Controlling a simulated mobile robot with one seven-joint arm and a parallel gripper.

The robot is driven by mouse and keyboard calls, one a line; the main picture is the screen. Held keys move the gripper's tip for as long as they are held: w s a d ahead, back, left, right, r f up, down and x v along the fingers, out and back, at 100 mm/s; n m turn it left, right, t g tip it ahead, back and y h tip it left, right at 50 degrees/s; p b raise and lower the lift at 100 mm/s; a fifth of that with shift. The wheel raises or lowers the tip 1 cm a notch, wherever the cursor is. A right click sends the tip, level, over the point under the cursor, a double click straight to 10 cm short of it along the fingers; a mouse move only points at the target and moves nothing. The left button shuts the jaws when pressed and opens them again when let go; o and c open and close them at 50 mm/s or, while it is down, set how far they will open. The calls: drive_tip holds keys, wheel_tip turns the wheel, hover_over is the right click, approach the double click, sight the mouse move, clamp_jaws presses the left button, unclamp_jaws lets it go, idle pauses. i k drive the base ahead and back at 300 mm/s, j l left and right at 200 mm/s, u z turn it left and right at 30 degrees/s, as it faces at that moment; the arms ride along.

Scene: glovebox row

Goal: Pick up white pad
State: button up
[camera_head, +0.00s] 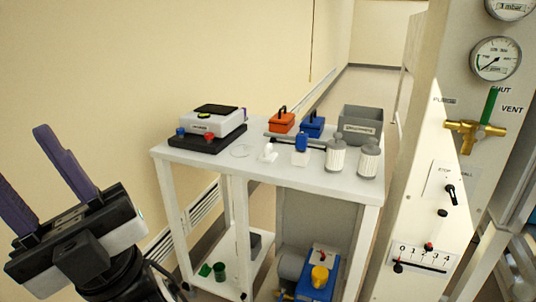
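My gripper (24,165) is at the left edge, with two purple fingers spread wide apart and pointing up and left. Nothing shows between them, and the left finger is cut off by the frame edge. It is in front of and left of the white table (225,164), clear of everything on it. A pale, flat round item (241,151) lies on the table, and a small white lumpy item (268,154) stands to its right. I cannot tell which of these, if either, is the white pad.
On the table are a black-and-white instrument (209,128), an orange case (282,122), a blue case (313,127), a blue-topped bottle (301,148), two ribbed canisters (335,156) and a grey bin (362,122). A gauge panel (430,190) stands on the right. A blue pump (318,275) sits below.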

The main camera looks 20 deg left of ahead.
sight(269, 156)
drive_tip(key=i+l+u, duration=0.1)
drive_tip(key=i, duration=0.4)
drive_tip(key=i+l, duration=0.15)
drive_tip(key=i, duration=0.3)
drive_tip(key=i+l+u, duration=0.15)
drive_tip(key=i, duration=0.35)
